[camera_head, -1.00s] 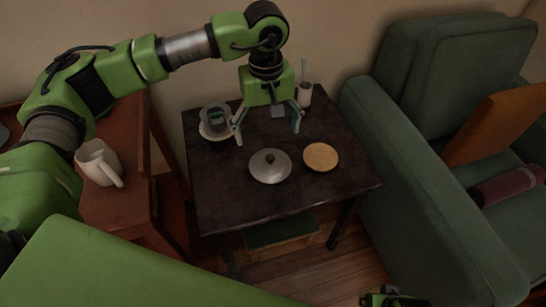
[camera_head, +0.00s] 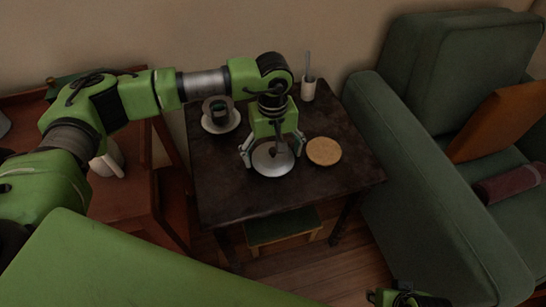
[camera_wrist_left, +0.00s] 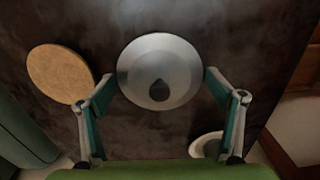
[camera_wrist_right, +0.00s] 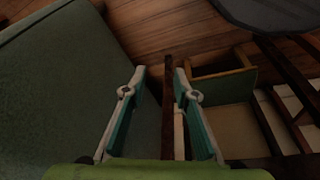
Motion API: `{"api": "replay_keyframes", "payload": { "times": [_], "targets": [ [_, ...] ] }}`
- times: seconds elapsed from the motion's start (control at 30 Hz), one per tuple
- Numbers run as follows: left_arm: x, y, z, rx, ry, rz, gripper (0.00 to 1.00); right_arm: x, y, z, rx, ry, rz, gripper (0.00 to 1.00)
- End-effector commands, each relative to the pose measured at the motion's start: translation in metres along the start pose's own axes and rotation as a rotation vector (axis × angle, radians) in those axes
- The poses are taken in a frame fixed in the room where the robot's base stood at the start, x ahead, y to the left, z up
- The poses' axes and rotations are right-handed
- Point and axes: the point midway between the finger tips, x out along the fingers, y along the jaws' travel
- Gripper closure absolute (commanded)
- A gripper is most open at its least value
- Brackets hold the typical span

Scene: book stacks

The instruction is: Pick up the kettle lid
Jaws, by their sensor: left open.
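The kettle lid (camera_head: 272,166) is a round, silvery disc with a dark knob, lying on the dark table. My left gripper (camera_head: 272,158) is open above the lid, with its fingers on either side of the knob in the head view. In the left wrist view the lid (camera_wrist_left: 145,78) lies between and slightly ahead of the open fingertips (camera_wrist_left: 162,96), with its knob in plain sight. My right gripper (camera_wrist_right: 160,82) is open and empty, away from the table top; only a small part of it shows at the head view's bottom edge.
A round cork-coloured trivet (camera_head: 323,151) lies right of the lid. A cup on a saucer (camera_head: 221,122) and a white holder with a utensil (camera_head: 308,90) stand at the back of the table (camera_head: 230,200). A green armchair (camera_head: 400,170) stands at right; a white jug (camera_head: 107,160) at left.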

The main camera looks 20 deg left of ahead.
Motion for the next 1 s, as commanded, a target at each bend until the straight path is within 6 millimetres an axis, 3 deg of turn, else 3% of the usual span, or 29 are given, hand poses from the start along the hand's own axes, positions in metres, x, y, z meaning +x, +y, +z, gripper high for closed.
{"api": "replay_keyframes", "payload": {
  "times": [0.1, 0.2, 0.67, 0.9, 1.0],
  "targets": [
    [-0.001, 0.0, 0.0, 0.0, 0.0, 0.0, 0.18, 0.0, 0.0, 0.001, 0.0, -0.002, 0.0, 0.73],
    [-0.001, 0.0, 0.0, 0.0, 0.0, 0.0, 0.44, 0.0, 0.0, 0.001, 0.0, -0.002, 0.001, 0.73],
    [-0.005, 0.0, 0.0, 0.0, 0.0, 0.001, 0.48, 0.001, 0.0, 0.0, 0.0, 0.001, 0.0, 0.73],
    [-0.036, 0.001, -0.001, 0.001, 0.003, 0.004, 0.48, 0.013, -0.001, 0.001, -0.002, -0.004, -0.002, 0.73],
    [-0.054, -0.017, 0.002, 0.0, 0.003, 0.003, 0.48, 0.025, -0.002, 0.002, -0.003, -0.008, -0.004, 0.73]
  ]
}}
